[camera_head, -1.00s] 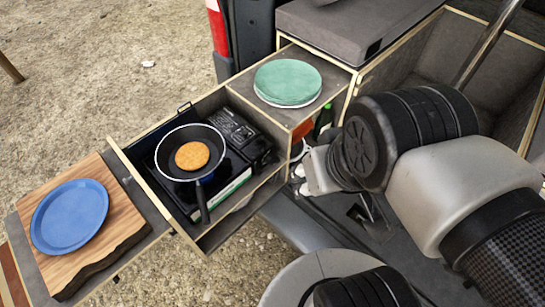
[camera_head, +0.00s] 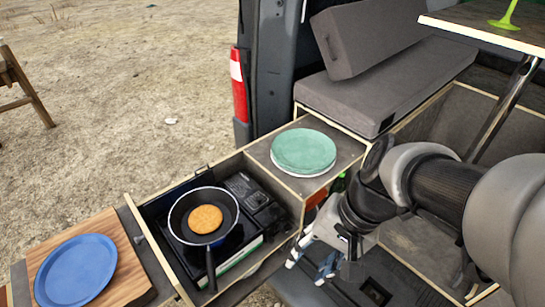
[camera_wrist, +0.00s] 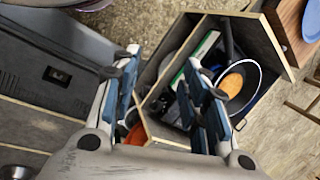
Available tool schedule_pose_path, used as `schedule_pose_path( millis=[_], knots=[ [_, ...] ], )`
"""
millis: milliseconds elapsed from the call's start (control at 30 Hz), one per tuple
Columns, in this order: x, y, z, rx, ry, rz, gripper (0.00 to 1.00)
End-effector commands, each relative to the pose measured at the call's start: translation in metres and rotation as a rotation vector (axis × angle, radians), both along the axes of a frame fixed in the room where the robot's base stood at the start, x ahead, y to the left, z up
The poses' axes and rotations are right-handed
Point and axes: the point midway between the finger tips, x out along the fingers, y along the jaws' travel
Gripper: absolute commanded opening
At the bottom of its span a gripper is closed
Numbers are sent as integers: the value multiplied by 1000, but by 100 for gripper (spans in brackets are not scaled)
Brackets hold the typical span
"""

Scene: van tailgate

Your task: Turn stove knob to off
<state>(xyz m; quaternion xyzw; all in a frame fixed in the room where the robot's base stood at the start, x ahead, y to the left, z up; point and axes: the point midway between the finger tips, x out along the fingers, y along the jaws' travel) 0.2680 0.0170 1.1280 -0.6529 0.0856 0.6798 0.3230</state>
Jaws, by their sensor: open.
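The black portable stove (camera_head: 252,194) sits in the pulled-out drawer, with a white and green stripe along its near side. I cannot make out its knob. A black pan (camera_head: 182,226) with a golden-brown round food (camera_head: 205,219) rests on the stove, its handle towards me. My gripper (camera_head: 308,267) is open and empty, to the right of the drawer, below the plate-topped cabinet and apart from the stove. In the wrist view, my gripper's blue-padded fingers (camera_wrist: 166,88) are spread. The stove is partly hidden there behind the right finger, and the pan (camera_wrist: 251,98) shows beyond it.
The wooden drawer wall (camera_head: 160,255) surrounds the stove. Green plates (camera_head: 304,150) stand on the cabinet to its right. A blue plate (camera_head: 75,270) lies on a wooden board (camera_head: 118,240) at left. Grey cushions (camera_head: 390,85) lie behind. Gravel is open beyond.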

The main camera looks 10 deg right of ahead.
Motion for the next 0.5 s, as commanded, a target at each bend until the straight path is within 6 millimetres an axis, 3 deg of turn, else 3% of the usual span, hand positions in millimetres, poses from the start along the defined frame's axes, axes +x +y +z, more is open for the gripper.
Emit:
schedule_pose_path(
  millis=[267, 500],
  knots=[
    [34, -6, -37, 321, 252, -419, 41],
    [69, -29, -73, 602, 429, -803, 41]
  ],
)
